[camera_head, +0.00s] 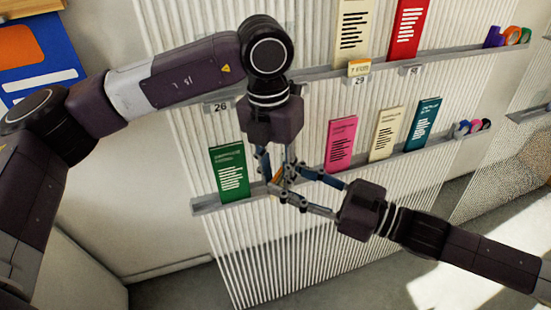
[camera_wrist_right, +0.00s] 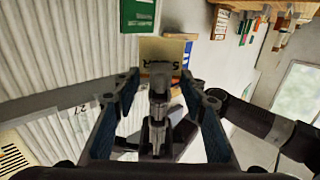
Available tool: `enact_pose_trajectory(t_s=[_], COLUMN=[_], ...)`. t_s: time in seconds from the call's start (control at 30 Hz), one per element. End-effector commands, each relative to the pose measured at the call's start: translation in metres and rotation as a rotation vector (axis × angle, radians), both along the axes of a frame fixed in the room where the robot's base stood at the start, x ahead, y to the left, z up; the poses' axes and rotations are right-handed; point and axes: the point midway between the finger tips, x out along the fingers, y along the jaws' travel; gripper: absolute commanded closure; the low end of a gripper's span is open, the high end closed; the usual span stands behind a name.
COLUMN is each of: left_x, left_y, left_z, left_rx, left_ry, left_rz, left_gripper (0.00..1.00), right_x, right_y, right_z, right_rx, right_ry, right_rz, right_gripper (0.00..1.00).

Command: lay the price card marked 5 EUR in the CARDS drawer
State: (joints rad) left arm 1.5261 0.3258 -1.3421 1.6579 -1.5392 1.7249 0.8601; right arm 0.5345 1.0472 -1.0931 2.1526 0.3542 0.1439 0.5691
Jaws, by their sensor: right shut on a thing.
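A tan card (camera_wrist_right: 150,48) with dark lettering, partly covered, stands at the tips of my right gripper (camera_wrist_right: 158,78) in the right wrist view. The lettering looks like part of "5 EUR". In the head view only a small orange-tan sliver (camera_head: 279,175) shows between the fingers. My right gripper (camera_head: 285,181) reaches in from the right, shut on this card in front of the ribbed wall. My left gripper (camera_head: 277,171) hangs down at the same spot, its fingers overlapping the right ones. Whether it also grips the card is hidden. No CARDS drawer is recognizable.
A green card (camera_head: 229,172) stands on the lower rail (camera_head: 210,204) just left of the grippers. Pink (camera_head: 340,143), cream (camera_head: 385,135) and teal (camera_head: 421,124) cards stand to the right. A small price card (camera_head: 359,68) sits on the upper rail. Blue-orange panel (camera_head: 38,58) at left.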

Motion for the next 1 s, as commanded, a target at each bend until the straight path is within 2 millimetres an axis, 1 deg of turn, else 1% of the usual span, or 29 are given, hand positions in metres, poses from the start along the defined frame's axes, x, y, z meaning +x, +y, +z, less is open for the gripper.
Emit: enact_pose_trajectory(t_s=[0.1, 0.37, 0.6, 0.8, 0.83, 1.0], left_x=[-0.0004, -0.0003, -0.0002, -0.0003, -0.0003, -0.0003], left_y=[-0.0003, -0.0003, -0.0003, -0.0006, -0.0006, -0.0006], left_z=[-0.0049, -0.0059, -0.0058, -0.0056, -0.0056, -0.0056], left_rx=[0.000, 0.000, -0.001, -0.001, -0.001, -0.001], left_ry=[0.000, 0.000, 0.000, 0.000, 0.000, 0.000], left_rz=[0.000, 0.000, 0.000, 0.000, 0.000, 0.000], left_gripper=[0.74, 0.74, 0.99, 1.00, 1.00, 1.00], right_x=[0.0000, 0.0000, 0.0000, 0.0000, 0.0000, 0.0000], right_y=[0.0000, 0.0000, 0.0000, 0.0000, 0.0000, 0.0000], right_z=[0.0001, 0.0000, 0.0000, -0.0001, -0.0001, -0.0001], right_rx=[0.000, 0.000, 0.000, 0.000, 0.000, 0.000], right_ry=[0.000, 0.000, 0.000, 0.000, 0.000, 0.000], right_rz=[0.000, 0.000, 0.000, 0.000, 0.000, 0.000], right_gripper=[0.71, 0.71, 0.71, 0.71, 0.59, 0.41])
